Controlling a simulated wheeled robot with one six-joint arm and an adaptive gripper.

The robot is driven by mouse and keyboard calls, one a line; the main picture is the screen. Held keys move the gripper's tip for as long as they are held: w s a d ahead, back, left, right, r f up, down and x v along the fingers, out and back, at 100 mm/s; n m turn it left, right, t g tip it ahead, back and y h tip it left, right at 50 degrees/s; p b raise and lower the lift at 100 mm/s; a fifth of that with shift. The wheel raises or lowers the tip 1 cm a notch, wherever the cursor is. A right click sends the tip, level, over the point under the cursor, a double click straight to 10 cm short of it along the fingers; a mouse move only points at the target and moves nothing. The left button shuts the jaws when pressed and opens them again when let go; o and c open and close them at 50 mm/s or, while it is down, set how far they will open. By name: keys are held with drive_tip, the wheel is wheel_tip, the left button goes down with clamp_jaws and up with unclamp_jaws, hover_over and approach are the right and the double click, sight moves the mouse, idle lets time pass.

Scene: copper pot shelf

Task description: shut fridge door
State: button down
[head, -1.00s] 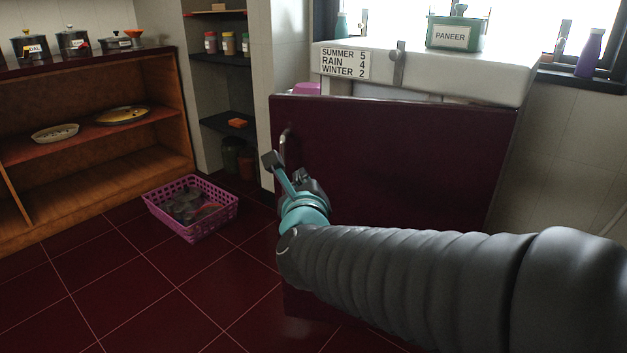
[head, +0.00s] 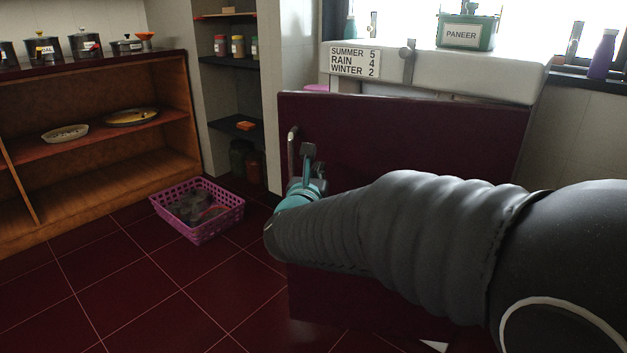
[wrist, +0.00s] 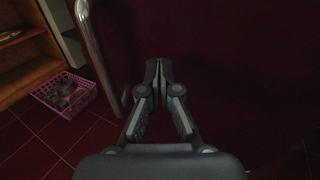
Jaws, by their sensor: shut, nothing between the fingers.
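The fridge door (head: 390,140) is a dark maroon panel standing open in front of the white-topped fridge (head: 450,76). Its metal bar handle (head: 292,152) is upright near the door's left edge, and it also shows in the wrist view (wrist: 92,48). My gripper (head: 308,152) is in front of the door, just right of the handle. In the wrist view my gripper (wrist: 158,68) is shut and empty, with its fingertips pointing at the door's face. I cannot tell whether the tips touch it. My arm hides the door's lower right part.
A pink basket (head: 232,222) with grey contents stands on the red tiled floor left of the door. A wooden shelf (head: 100,83) with pots is at the left. A green PANEER box (head: 466,33) sits on the fridge top. The floor at front left is clear.

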sight(324, 157)
drive_tip(key=shift+w+d, duration=0.25)
drive_tip(key=shift+w, duration=0.95)
drive_tip(key=shift+w+d, duration=0.2)
drive_tip(key=shift+w, duration=0.95)
drive_tip(key=shift+w, duration=0.1)
